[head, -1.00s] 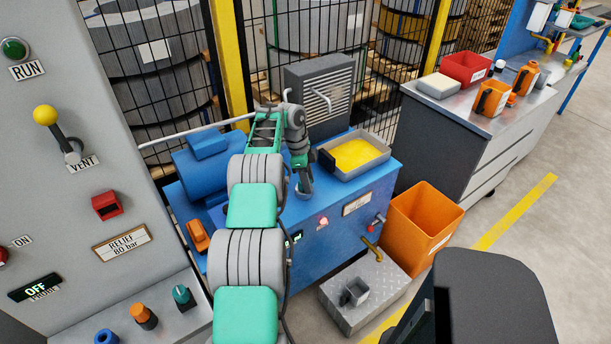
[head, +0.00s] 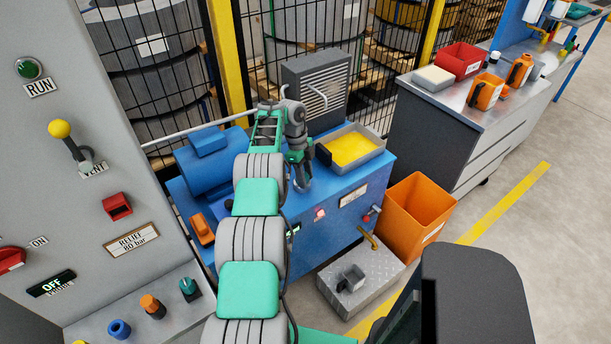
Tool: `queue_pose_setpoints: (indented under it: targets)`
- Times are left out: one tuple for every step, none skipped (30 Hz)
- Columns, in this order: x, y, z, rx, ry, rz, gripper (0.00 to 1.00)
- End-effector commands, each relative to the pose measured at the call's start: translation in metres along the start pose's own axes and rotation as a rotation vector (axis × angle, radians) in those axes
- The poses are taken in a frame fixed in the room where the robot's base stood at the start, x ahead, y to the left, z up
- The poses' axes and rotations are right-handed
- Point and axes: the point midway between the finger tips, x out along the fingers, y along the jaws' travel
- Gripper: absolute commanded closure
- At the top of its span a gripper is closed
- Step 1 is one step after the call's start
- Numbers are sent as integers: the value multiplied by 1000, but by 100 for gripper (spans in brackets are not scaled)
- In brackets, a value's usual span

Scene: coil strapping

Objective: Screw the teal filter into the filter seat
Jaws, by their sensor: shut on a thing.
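My gripper (head: 302,182) points down over the front part of the blue power unit's top (head: 345,178), left of the yellow-filled tray. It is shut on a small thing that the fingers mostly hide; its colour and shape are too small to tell. I cannot make out the filter seat, which may be hidden under the gripper. I cannot clearly identify the teal filter. A small teal piece with a dark base (head: 189,288) is on the control console's ledge, beside an orange one (head: 152,306) and a blue one (head: 119,329); these look like knobs.
The grey tray (head: 376,145) stands right of my gripper, and a grey vented box (head: 312,85) behind it. A blue motor (head: 210,165) lies to the left. An orange bin (head: 412,212) and a metal step (head: 335,296) stand on the floor in front. A wire fence is behind.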

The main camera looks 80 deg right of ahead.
Motion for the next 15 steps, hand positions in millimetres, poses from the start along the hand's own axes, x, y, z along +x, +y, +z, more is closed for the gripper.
queue_pose_setpoints:
  targets:
    - [6, 6, -3, 17, 7, 27, 100]
    - [6, 6, -3, 28, 6, 30, 100]
    - [5, 7, -3, 46, 5, 34, 100]
    - [4, 6, -3, 60, 3, 36, 100]
    - [5, 7, -3, 73, 3, 39, 100]
    - [4, 7, -3, 92, 2, 43, 100]
    - [4, 7, -3, 104, 1, 46, 100]
    - [4, 8, -3, 122, 0, 50, 100]
    - [4, 8, -3, 147, -3, 55, 100]
    - [4, 8, -3, 165, -4, 61, 100]
    - [4, 8, -3, 184, -6, 64, 100]
    - [4, 9, -2, 210, -7, 70, 100]
    - [5, 9, -2, 236, -9, 76, 100]
    - [8, 9, -1, 282, -13, 86, 100]
    - [9, 10, -1, 340, -17, 98, 100]
